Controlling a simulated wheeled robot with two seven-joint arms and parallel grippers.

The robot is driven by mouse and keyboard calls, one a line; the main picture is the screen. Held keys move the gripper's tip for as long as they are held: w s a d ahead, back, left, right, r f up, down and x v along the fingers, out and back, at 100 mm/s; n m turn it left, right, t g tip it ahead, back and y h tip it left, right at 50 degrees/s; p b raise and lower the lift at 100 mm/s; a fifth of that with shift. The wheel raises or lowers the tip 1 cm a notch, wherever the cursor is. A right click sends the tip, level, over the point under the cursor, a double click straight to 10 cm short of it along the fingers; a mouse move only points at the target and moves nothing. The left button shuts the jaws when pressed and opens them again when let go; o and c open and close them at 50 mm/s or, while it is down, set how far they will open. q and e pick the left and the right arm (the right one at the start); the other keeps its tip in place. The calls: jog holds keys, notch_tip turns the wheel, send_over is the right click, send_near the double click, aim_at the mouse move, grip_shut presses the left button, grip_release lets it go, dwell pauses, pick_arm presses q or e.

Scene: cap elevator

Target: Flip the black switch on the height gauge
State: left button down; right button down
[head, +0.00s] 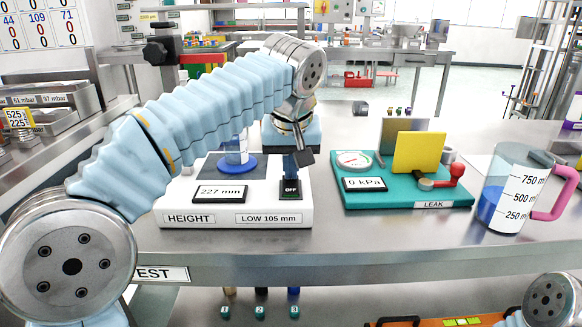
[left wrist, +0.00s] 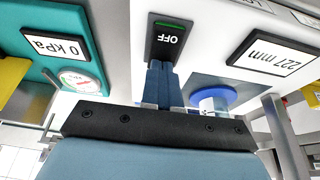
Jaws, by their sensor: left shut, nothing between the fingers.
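The height gauge (head: 180,214) is a white box on the metal table, labelled HEIGHT and LOW 105 mm. Its display (head: 221,193) reads 227 mm. The black switch (head: 291,189) at its right end is marked OFF. In the left wrist view the switch (left wrist: 169,38) shows a green strip beside the OFF label. My left gripper (head: 291,176) is shut and empty, pointing down over the switch. Its fingertips (left wrist: 159,66) appear at the switch's edge; I cannot tell whether they touch. A blue round piece (head: 237,162) stands on the gauge, partly hidden by my arm. My right gripper is out of view.
A teal leak tester (head: 408,196) with a dial, a 0 kPa display (head: 364,184) and a yellow plate (head: 418,152) stands right of the gauge. A measuring jug (head: 508,190) with blue liquid stands farther right. The table's front strip is clear.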

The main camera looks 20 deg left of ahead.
pick_arm(q)
jog(key=shift+w+f, duration=0.15)
jog(key=shift+f, duration=0.1)
dwell(0.3)
jog(key=shift+s+d+r, duration=0.1)
jog(key=shift+s+d, duration=0.1)
jog(key=shift+s, duration=0.6)
jog(key=shift+r, duration=0.1)
